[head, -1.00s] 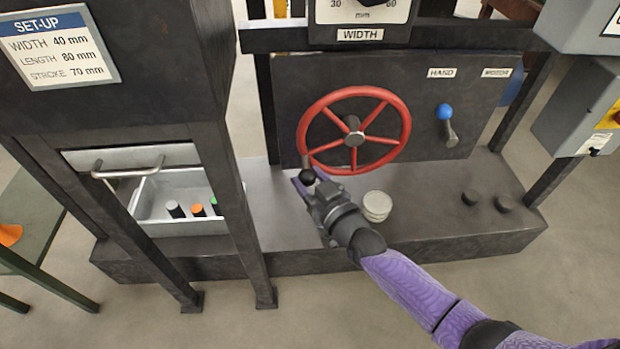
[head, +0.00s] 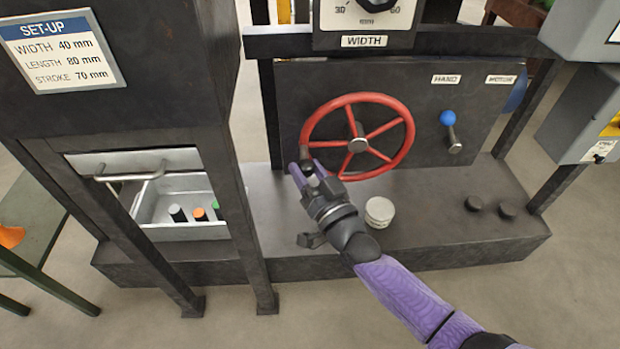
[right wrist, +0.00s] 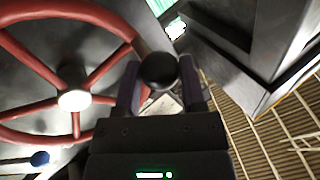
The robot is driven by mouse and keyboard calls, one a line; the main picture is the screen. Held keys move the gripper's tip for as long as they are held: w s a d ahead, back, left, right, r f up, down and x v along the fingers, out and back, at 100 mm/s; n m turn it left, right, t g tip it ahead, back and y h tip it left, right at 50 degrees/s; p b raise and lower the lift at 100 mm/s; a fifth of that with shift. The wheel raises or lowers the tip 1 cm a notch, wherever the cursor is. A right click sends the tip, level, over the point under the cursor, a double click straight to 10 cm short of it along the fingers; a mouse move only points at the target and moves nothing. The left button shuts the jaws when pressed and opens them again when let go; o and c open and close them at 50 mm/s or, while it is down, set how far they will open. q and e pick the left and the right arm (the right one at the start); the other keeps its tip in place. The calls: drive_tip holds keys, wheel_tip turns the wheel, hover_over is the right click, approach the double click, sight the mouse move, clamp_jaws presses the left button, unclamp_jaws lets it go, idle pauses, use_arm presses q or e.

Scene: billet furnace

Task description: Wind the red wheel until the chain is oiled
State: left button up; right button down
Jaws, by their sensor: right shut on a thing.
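The red wheel (head: 402,153) stands on the dark panel of the machine in the head view, with several spokes and a grey hub. Its black knob (head: 308,166) is at the lower left of the rim. My right gripper (head: 304,170) is shut on this knob. In the right wrist view, the black knob (right wrist: 158,71) sits between the two fingers of the right gripper (right wrist: 160,85), and the red wheel (right wrist: 36,134) fills the left side. No chain can be made out in either view. My left gripper is not in view.
A lever with a blue ball (head: 447,118) stands right of the wheel under the HAND label. A round pale tin (head: 379,212) sits on the base below. A metal tray (head: 185,233) with small coloured-top pieces is at the left, behind dark posts (head: 245,220).

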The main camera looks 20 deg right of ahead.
drive_tip(key=r+m, duration=0.1)
drive_tip(key=r+m+t+h, duration=0.1)
drive_tip(key=m, duration=0.1)
drive_tip(key=r+m+t, duration=0.1)
drive_tip(key=shift+d+r+h, duration=0.25)
drive_tip(key=shift+h, duration=0.15)
drive_tip(key=shift+s+d+r+m+h+p, duration=0.15)
drive_tip(key=shift+r+m+h+p, duration=0.15)
drive_tip(key=shift+m, duration=0.3)
drive_tip(key=shift+d+r+m+h+p, duration=0.1)
drive_tip(key=shift+r+m+h, duration=0.1)
drive_tip(key=shift+r+m, duration=0.3)
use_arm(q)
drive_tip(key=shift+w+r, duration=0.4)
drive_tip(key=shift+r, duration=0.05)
use_arm(e)
drive_tip(key=m, duration=0.1)
drive_tip(key=d+r+m+h, duration=0.1)
drive_tip(key=m, duration=0.1)
drive_tip(key=m+t+h, duration=0.1)
drive_tip(key=shift+s+d+r, duration=0.2)
drive_tip(key=shift+r, duration=0.15)
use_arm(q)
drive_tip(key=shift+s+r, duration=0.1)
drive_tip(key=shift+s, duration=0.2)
